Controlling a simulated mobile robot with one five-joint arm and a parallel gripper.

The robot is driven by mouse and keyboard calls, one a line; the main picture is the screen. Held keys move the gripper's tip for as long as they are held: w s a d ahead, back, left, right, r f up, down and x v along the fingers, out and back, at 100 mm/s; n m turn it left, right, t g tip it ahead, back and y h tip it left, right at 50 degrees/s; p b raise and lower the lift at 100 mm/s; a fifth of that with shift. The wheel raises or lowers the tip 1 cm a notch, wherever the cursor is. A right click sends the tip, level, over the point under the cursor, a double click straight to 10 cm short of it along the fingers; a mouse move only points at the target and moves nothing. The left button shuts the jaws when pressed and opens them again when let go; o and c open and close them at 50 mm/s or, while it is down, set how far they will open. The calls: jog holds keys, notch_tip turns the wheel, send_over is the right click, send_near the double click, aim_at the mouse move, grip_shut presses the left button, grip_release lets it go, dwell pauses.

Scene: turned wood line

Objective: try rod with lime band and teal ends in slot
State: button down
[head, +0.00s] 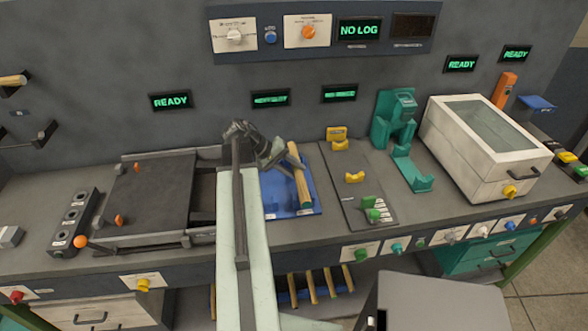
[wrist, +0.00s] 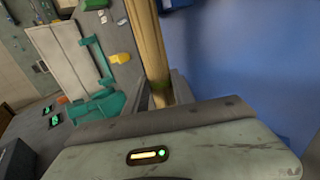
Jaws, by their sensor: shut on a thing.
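My gripper (head: 281,160) is shut on a pale wooden rod (head: 300,178) above the blue tray (head: 313,207), right of the sliding black plate. The rod slants, its lower end nearest the front of the bench. In the wrist view the rod (wrist: 148,38) runs up from between my fingers (wrist: 160,94), with a dark greenish patch near the grip. Its end colours are not clear. Whether the rod touches the tray cannot be told. Which fitting is the slot is not clear.
A grey board with yellow and green cradles (head: 355,178) lies right of the tray. Beyond it are a teal stand (head: 393,122) and a white lidded box (head: 487,150). A black plate (head: 150,195) and a block with holes (head: 74,222) are left. A display (head: 359,30) reads NO LOG.

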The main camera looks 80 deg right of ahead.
jog(key=c, duration=1)
grip_release()
jog(key=shift+o, duration=0.2)
jog(key=p+v, duration=0.5)
jog(key=v, duration=0.2)
jog(key=shift+w+r+p, duration=0.25)
jog(key=shift+w+p, duration=0.05)
jog(key=shift+a, duration=0.1)
